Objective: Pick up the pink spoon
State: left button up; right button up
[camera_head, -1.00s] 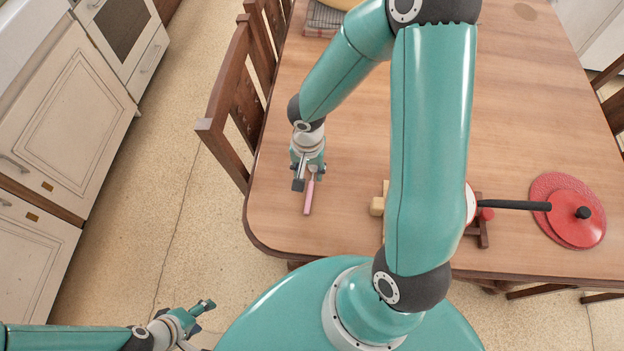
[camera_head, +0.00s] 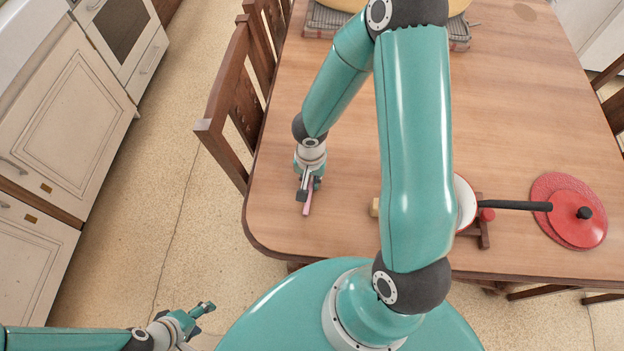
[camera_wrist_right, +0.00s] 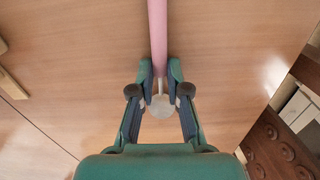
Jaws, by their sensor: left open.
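The pink spoon (camera_head: 308,205) lies near the left front corner of the wooden table, its handle toward the near edge. My right gripper (camera_head: 309,190) points down over it. In the right wrist view, the pink handle (camera_wrist_right: 158,35) runs up from between the fingertips (camera_wrist_right: 160,75), and the pale bowl (camera_wrist_right: 161,106) shows between the fingers. The fingers are close together on both sides of the spoon and look closed on it. The spoon looks to be still at table height. My left gripper (camera_head: 200,320) is open and empty, low at the lower left, away from the table.
A chair (camera_head: 235,100) stands at the left edge.

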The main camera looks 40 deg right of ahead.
jog(key=shift+r, duration=0.1)
grip_shut()
jog(key=shift+r, duration=0.5)
notch_tip(320, 180, up, 9)
jog(key=p, duration=0.3)
notch_tip(320, 180, up, 10)
send_over(310, 182)
jog(key=shift+s, duration=0.15)
jog(key=shift+f, duration=0.1)
